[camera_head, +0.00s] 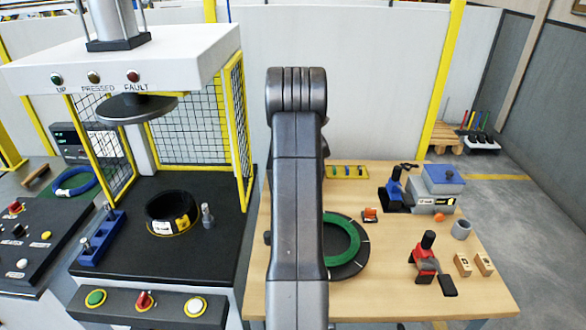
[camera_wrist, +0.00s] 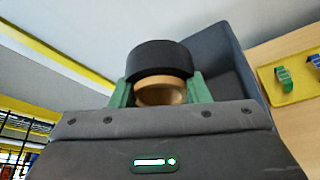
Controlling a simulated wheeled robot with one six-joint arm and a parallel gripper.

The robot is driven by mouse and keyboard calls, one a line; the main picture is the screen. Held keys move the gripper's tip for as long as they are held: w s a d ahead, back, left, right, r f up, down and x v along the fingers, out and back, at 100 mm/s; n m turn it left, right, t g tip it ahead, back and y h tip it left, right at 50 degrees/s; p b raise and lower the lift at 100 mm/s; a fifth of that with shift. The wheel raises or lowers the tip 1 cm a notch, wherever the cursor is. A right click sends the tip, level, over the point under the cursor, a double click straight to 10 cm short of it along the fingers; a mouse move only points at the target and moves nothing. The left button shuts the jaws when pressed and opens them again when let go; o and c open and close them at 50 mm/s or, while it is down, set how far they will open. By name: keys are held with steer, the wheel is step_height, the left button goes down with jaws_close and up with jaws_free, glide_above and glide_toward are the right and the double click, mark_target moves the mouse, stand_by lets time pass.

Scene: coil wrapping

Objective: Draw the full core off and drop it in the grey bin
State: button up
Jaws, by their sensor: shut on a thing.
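In the wrist view, my gripper (camera_wrist: 160,88) has its green fingers shut on the full core (camera_wrist: 161,58), one on each side. The core shows as a wide black round part with a narrower tan part (camera_wrist: 160,97) between the fingers. Behind it and to the right stands a dark grey, flat-walled thing (camera_wrist: 232,62), which looks like the grey bin; the core overlaps it in the picture, and I cannot tell whether it is over the opening. In the head view my own arm hides my gripper, the core and the bin.
The wooden table (camera_head: 400,290) bears a yellow tray (camera_head: 347,171), a green ring on a dark disc (camera_head: 357,258), a blue-handled tool (camera_head: 396,190), a grey box with a blue top (camera_head: 440,185) and a red-and-black tool (camera_head: 428,262). A press with yellow guards (camera_head: 237,120) stands left.

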steer(key=shift+f, duration=2.5)
steer(key=o, duration=1.2)
steer(key=shift+c, duration=0.2)
steer(key=b+v, duration=0.5)
steer(key=v, duration=0.8)
steer(key=shift+s, duration=0.4)
steer(key=shift+w+r, duration=0.1)
steer(key=shift+r, duration=0.05)
